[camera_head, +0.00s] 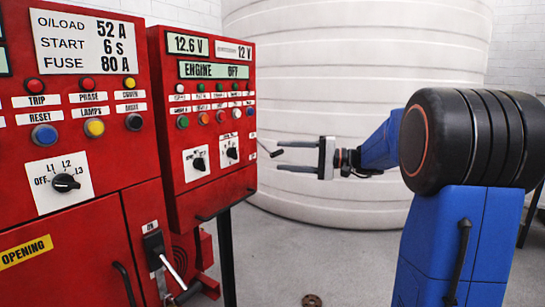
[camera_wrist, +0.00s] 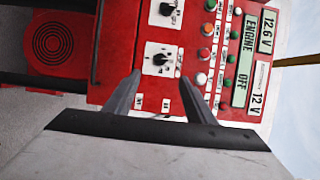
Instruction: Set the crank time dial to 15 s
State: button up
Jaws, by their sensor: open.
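Two black selector dials on white plates sit low on the red engine panel. In the head view the left dial (camera_head: 198,163) and the right dial (camera_head: 232,153) are side by side; their labels are too small to read, so I cannot tell which is crank time. In the wrist view the right dial (camera_wrist: 161,59) lies ahead between my fingertips and the left dial (camera_wrist: 168,11) is at the top edge. My gripper (camera_head: 281,156) is open and empty, pointing at the panel from the right, apart from it. Its fingers also show in the wrist view (camera_wrist: 161,76).
The engine panel (camera_head: 213,98) has lamps, buttons and displays reading 12.6 V, ENGINE OFF and 12 V. A larger red cabinet (camera_head: 85,160) with a selector stands to its left. A lever (camera_head: 172,266) sticks out below.

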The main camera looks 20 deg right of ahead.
jog(key=shift+v, duration=1.4)
jog(key=s+a+f+n+g+h, duration=0.1)
jog(key=s+a+f+g+h, duration=0.2)
jog(key=s+a+f, duration=0.4)
jog(key=s+a+f+n+g+h, duration=0.1)
jog(key=s+a+f+g+h, duration=0.15)
jog(key=s+a+f, duration=0.45)
jog(key=s+d+f+n+h, duration=0.2)
jog(key=s+f+h, duration=0.3)
jog(key=s, duration=0.5)
jog(key=s+d+f+n+h, duration=0.2)
jog(key=s+d+f+h, duration=0.1)
jog(key=s, duration=0.7)
notch_tip(320, 180, down, 3)
jog(key=shift+s+d+r+t+h, duration=0.15)
jog(key=shift+s+t+h, duration=0.25)
jog(key=shift+h, duration=0.45)
jog(key=shift+c, duration=0.6)
